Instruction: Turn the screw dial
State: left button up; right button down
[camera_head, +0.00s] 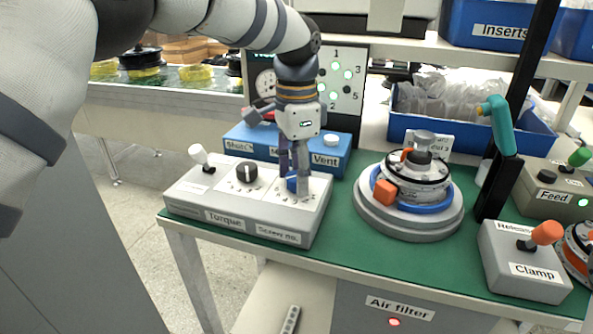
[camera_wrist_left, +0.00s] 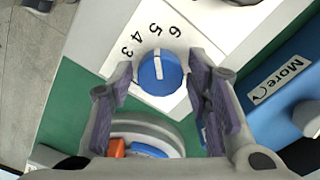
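The screw dial is a blue round knob (camera_head: 291,184) on the right part of a light grey control box (camera_head: 215,217), above a partly blurred label that reads like "Screw no.". In the left wrist view the blue knob (camera_wrist_left: 160,75) carries a white line pointing roughly toward the 5, with 3, 4 and 6 around it. My left gripper (camera_head: 294,176) points down over the dial. In the left wrist view its fingers (camera_wrist_left: 164,88) are apart, one on each side of the knob, with gaps visible. Whether they reach down beside it is unclear. My right gripper is not in view.
On the same box are a black Torque knob (camera_head: 244,173) and a white-tipped lever (camera_head: 199,155). A blue Vent box (camera_head: 328,158) stands close behind. A round motor fixture (camera_head: 410,222) is to the right, then a Clamp box (camera_head: 524,261) and a black post (camera_head: 517,110).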

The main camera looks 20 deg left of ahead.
pick_arm(q)
notch_tip(320, 180, up, 12)
dwell(0.6)
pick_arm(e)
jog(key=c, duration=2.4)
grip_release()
